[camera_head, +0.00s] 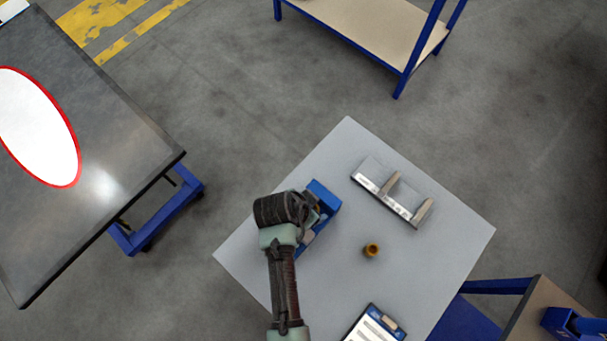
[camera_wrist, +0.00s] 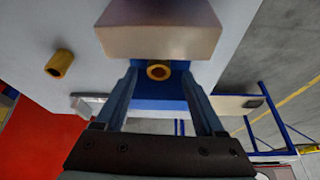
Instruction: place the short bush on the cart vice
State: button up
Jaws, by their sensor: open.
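A blue vice (camera_head: 323,196) sits on the grey table top, partly hidden behind my arm. My gripper (camera_head: 308,212) is over it, fingers hard to make out from above. In the wrist view both fingers (camera_wrist: 158,76) are apart. A brass ring-ended bush (camera_wrist: 157,71) shows between them, against the blue of the vice and below a pale block face (camera_wrist: 158,40); contact with the fingers cannot be told. A second yellow-brown bush (camera_head: 371,250) stands alone on the table and also shows in the wrist view (camera_wrist: 60,64). Which bush is shorter is unclear.
A metal bracket rack (camera_head: 390,193) lies at the table's back right. A clipboard (camera_head: 375,328) is at the front edge. A dark table (camera_head: 110,130) stands to the left, a blue-framed bench (camera_head: 380,25) behind, and another blue device (camera_head: 575,325) at lower right.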

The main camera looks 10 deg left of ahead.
jog(key=v, duration=1)
jog(key=shift+s+a+r+b, duration=0.1)
jog(key=shift+a+r+b, duration=0.05)
jog(key=shift+r+b, duration=0.15)
jog(key=w+a+r+n+t+y, duration=0.2)
jog(key=w+r+t, duration=0.5)
jog(key=w+r, duration=0.8)
jog(key=w+r+n+t, duration=0.1)
jog(key=w+r+t, duration=0.15)
jog(key=r, duration=0.65)
jog(key=w+r+n+t, duration=0.1)
jog(key=w+r+t, duration=0.15)
jog(key=r, duration=0.65)
jog(key=s+d+r+n+t, duration=0.1)
jog(key=s+r+t, duration=0.3)
jog(key=r, duration=0.7)
jog(key=s+d+r+n+t, duration=0.1)
jog(key=s+r+t, duration=0.3)
jog(key=r, duration=0.7)
jog(key=s+d+r+n+t, duration=0.2)
jog(key=s+d+r+t, duration=0.1)
jog(key=r, duration=0.9)
jog(key=shift+s+t, duration=0.5)
jog(key=shift+s, duration=0.4)
jog(key=shift+d+f, duration=0.1)
